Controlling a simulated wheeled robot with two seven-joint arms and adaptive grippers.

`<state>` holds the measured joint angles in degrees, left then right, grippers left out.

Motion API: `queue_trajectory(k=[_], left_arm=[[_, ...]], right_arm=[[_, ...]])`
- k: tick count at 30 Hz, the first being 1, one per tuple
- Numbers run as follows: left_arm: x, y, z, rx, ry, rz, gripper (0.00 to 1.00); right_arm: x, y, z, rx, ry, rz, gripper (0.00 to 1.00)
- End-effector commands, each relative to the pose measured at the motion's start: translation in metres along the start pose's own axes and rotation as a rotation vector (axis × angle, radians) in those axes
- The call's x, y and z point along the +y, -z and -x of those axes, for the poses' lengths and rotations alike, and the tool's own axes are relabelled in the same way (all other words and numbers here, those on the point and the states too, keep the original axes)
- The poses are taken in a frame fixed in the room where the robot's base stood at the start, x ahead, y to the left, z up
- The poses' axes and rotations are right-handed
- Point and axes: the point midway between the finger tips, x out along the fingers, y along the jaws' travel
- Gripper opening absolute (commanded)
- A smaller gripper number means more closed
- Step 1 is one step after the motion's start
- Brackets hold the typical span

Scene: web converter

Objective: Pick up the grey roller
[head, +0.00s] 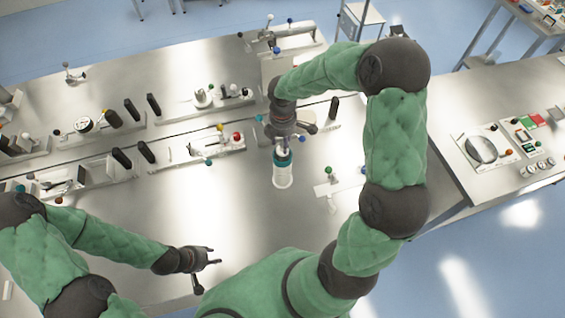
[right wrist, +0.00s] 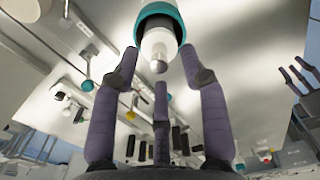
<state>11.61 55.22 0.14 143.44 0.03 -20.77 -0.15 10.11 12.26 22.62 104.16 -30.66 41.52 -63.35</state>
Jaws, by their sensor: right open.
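A pale grey-white roller with a teal band (head: 283,172) stands on the metal table in the middle of the head view. My right gripper (head: 282,142) is just above its upper end, partly hiding it. In the right wrist view the roller (right wrist: 158,28) comes in from the top, its narrow end near the tips of my spread purple-grey fingers (right wrist: 160,75). The right gripper is open, and I cannot make out clear contact. My left gripper (head: 210,257) is open and empty, low over the front of the table; it also shows in the right wrist view (right wrist: 301,78).
Fixtures with coloured knobs (head: 222,141) and black handles line the table behind and left. A small bracket with a green knob (head: 330,187) lies right of the roller. A side bench with a control panel (head: 525,137) stands at the right. The table front is clear.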

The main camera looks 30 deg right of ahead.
Motion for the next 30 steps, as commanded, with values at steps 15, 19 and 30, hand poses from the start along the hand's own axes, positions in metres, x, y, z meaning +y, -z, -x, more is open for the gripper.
queue_trajectory(k=[15,19,30], left_arm=[[0.001,0.0,0.004,0.0,0.0,0.0,0.4],[0.001,0.0,0.004,0.0,0.0,0.0,0.4],[0.001,0.0,0.004,0.0,0.0,0.0,0.4]], right_arm=[[-0.001,0.0,-0.027,0.001,0.0,-0.001,0.39],[-0.001,0.0,-0.027,0.001,0.0,-0.001,0.02],[0.0,0.0,-0.027,0.001,-0.001,-0.001,0.0]])
